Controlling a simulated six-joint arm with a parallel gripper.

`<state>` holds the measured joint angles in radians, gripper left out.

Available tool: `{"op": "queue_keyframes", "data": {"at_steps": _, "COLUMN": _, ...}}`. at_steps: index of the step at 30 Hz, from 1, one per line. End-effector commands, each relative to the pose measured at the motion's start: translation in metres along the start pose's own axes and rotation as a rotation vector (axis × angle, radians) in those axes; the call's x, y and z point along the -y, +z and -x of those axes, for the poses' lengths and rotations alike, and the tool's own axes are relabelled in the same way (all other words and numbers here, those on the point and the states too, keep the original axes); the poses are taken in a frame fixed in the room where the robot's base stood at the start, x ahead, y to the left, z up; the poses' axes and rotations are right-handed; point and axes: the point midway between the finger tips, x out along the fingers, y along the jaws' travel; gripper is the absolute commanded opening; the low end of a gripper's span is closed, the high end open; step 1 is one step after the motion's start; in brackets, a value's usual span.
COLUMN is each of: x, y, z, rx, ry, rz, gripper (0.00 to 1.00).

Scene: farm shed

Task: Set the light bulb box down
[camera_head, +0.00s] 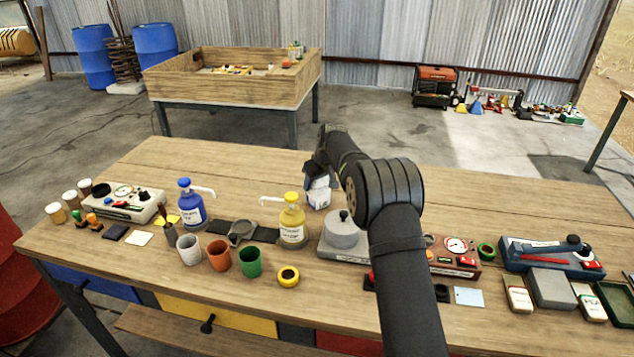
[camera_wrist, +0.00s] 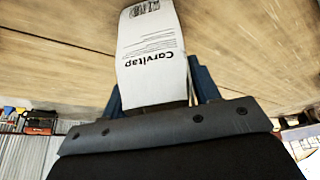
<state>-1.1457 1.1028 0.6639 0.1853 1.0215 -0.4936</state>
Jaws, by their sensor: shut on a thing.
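The light bulb box is a small white carton (camera_head: 318,197) with printing on it, near the back middle of the wooden workbench (camera_head: 240,164). My gripper (camera_head: 317,172) is above it and shut on its upper part. In the wrist view the box (camera_wrist: 152,60) fills the middle, with the word "Carvitap" upside down and a barcode at its far end. The blue-grey fingers (camera_wrist: 155,95) stand on both sides of it. The bench top shows close behind the box. I cannot tell whether the box's bottom touches the wood.
A blue pump bottle (camera_head: 191,204) and several cups are farther left. The bench's back strip is clear on both sides.

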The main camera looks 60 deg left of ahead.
Motion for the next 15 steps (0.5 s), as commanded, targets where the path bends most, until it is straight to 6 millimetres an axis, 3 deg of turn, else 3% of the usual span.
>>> {"op": "queue_keyframes", "data": {"at_steps": 3, "x": 0.0, "y": 0.0012, "z": -0.0026, "rx": 0.001, "ry": 0.0, "rz": 0.0, "gripper": 0.34}}
{"op": "queue_keyframes", "data": {"at_steps": 4, "x": 0.0, "y": 0.0014, "z": -0.0029, "rx": 0.001, "ry": 0.0, "rz": 0.0, "gripper": 0.58}}
{"op": "queue_keyframes", "data": {"at_steps": 7, "x": 0.0, "y": 0.0011, "z": -0.0025, "rx": 0.0, "ry": 0.0, "rz": 0.0, "gripper": 0.77}}
{"op": "queue_keyframes", "data": {"at_steps": 15, "x": -0.0001, "y": 0.0009, "z": -0.002, "rx": 0.0, "ry": 0.0, "rz": 0.0, "gripper": 0.78}}
